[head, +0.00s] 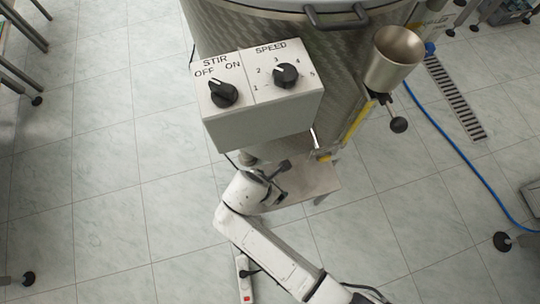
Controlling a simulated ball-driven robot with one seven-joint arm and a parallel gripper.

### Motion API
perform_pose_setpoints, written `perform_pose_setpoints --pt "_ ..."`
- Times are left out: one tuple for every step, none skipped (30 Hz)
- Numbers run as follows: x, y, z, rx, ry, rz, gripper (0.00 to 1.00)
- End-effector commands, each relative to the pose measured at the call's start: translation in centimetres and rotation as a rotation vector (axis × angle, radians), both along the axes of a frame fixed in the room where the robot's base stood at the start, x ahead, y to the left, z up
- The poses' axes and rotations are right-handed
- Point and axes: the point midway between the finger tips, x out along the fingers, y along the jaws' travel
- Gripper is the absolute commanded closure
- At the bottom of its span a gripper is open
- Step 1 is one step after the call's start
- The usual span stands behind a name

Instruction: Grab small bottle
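My white arm reaches up from the bottom right in the head view. It ends in my dark gripper (274,181), just below the control box and over a small pale stand (318,178). The gripper is small and seen from above, so I cannot tell whether its fingers are open or shut, or whether anything is between them. I cannot make out a small bottle for certain. The area under the control box and behind my wrist is partly hidden.
A large steel vessel (350,80) stands behind the control box (262,97) with its STIR and SPEED knobs. A metal funnel cup (393,60) is at right. A power strip (243,280), blue hose (468,165) and floor drain (455,98) lie on the floor. Left floor is mostly clear.

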Motion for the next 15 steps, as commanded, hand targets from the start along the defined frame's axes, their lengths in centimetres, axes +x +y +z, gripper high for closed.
perform_pose_setpoints --pt "0.03 0.00 0.03 0.000 0.000 0.000 0.09" --pt "0.03 0.00 0.04 0.000 0.000 0.000 0.09" --pt "0.03 0.00 0.05 0.000 0.000 0.000 0.09" --pt "0.03 0.00 0.06 0.000 0.000 -0.001 0.09" --pt "0.03 0.00 0.06 0.000 0.000 -0.001 0.09" --pt "0.03 0.00 0.06 0.000 0.000 -0.001 0.13" --pt "0.02 0.01 0.07 0.000 0.000 -0.001 0.16" --pt "0.02 0.01 0.07 0.000 0.000 -0.001 0.19" --pt "0.02 0.01 0.07 0.000 0.000 -0.001 0.23" --pt "0.02 0.01 0.07 0.000 0.000 -0.001 0.26" --pt "0.02 0.01 0.07 0.000 0.000 -0.001 0.29" --pt "0.02 0.01 0.08 0.000 0.000 -0.001 0.32" --pt "0.02 0.01 0.08 0.000 0.000 -0.001 0.35" --pt "0.02 0.00 0.07 0.000 0.000 -0.001 0.38" --pt "0.01 0.00 0.08 0.000 0.000 -0.001 0.42"
